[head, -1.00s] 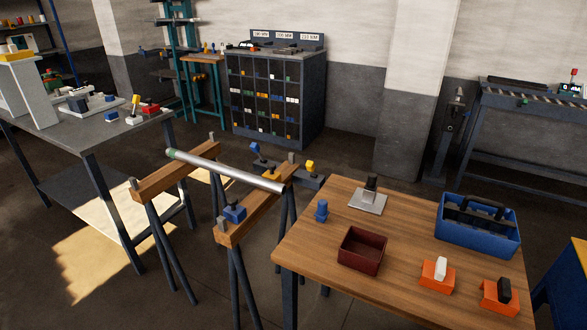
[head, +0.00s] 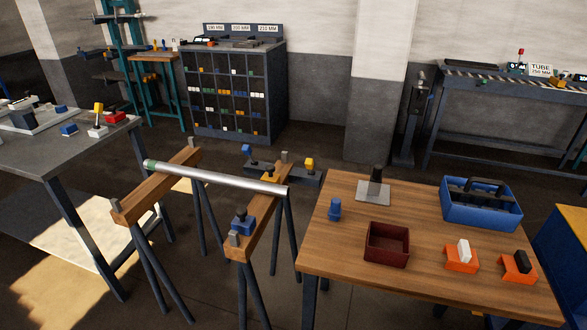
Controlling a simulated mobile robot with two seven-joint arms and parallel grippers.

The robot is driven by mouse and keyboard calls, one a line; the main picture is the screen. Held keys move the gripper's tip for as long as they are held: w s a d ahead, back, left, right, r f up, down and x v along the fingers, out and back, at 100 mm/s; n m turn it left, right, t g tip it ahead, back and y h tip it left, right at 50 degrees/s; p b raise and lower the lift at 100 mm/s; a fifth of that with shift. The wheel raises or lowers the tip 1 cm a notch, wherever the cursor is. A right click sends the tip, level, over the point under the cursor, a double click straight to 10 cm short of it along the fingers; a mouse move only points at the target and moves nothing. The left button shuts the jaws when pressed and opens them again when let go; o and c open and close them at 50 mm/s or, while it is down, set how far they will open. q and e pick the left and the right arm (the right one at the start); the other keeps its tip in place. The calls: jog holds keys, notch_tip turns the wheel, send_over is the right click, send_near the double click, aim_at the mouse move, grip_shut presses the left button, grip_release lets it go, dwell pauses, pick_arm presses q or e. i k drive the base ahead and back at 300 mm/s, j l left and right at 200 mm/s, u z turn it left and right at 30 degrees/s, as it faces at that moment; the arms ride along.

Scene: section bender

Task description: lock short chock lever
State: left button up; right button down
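A silver tube (head: 220,178) with a green end lies across two wooden-topped trestles. The right trestle (head: 262,222) carries a blue chock block (head: 242,220) with a dark top piece near its front end. The left trestle (head: 155,185) has upright end stops. Neither of my grippers is in view.
A wooden table (head: 340,250) stands close right of the trestles, holding a dark red bin (head: 387,244), a blue tote (head: 481,204), a blue piece (head: 334,209) and orange holders (head: 461,257). A grey bench (head: 60,150) stands left. Floor shows between bench and trestles.

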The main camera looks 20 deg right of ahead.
aim_at(309, 163)
jog(key=i+j, duration=0.15)
jog(key=j, duration=0.25)
jog(key=i+j+z, duration=0.1)
jog(key=j, duration=0.3)
jog(key=i+j, duration=0.15)
jog(key=j, duration=0.25)
